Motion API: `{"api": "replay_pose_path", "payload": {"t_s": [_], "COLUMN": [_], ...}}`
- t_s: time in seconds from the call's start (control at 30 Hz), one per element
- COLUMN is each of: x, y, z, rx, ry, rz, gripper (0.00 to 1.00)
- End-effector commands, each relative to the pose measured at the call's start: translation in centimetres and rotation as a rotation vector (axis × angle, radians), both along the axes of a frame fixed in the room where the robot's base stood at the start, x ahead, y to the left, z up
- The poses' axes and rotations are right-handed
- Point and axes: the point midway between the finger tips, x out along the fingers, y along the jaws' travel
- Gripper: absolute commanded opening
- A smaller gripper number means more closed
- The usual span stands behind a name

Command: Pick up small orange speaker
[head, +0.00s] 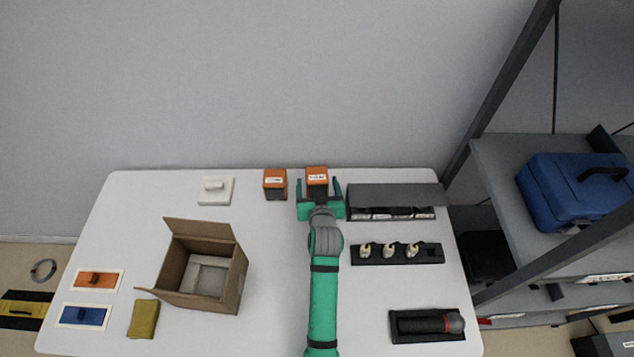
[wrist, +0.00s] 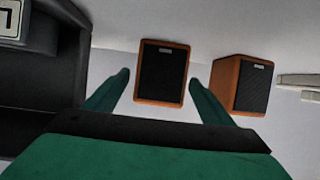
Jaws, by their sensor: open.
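Two small orange speakers with dark grilles stand side by side near the back edge of the table. One speaker (head: 317,173) is in line with my gripper (head: 318,187); the wrist view shows this speaker (wrist: 161,74) between the fingertips. My gripper (wrist: 160,80) is open and empty, with one finger on either side of the speaker and a gap visible at each side. The other speaker (head: 275,186) stands just left of the gripper in the head view; it shows right of the right finger in the wrist view (wrist: 240,85). Its size looks similar.
A long dark grey holder (head: 395,193) lies close right of my gripper in the head view. A white device (head: 215,190) stands left of the speakers. An open cardboard box (head: 240,283) and a black tray (head: 435,255) flank my arm. The wall is close behind.

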Motion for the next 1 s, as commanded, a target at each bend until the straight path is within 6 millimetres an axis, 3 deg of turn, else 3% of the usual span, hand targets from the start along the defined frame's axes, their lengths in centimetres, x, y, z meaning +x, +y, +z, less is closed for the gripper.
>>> {"api": "replay_pose_path", "payload": {"t_s": [0.2,0.43,0.47,0.7,1.0], "x": [2.0,2.1,2.1,2.1,2.1], "y": [0.1,0.1,0.1,0.1,0.1], "z": [-0.8,-0.9,-0.9,-0.9,-0.5], "rx": [0.000,0.000,0.000,0.000,0.000], "ry": [0.000,0.000,0.000,0.000,-0.005], "rz": [0.000,-0.001,-0.001,0.000,-0.001], "gripper": [0.77,0.77,0.74,0.17,0.14]}}
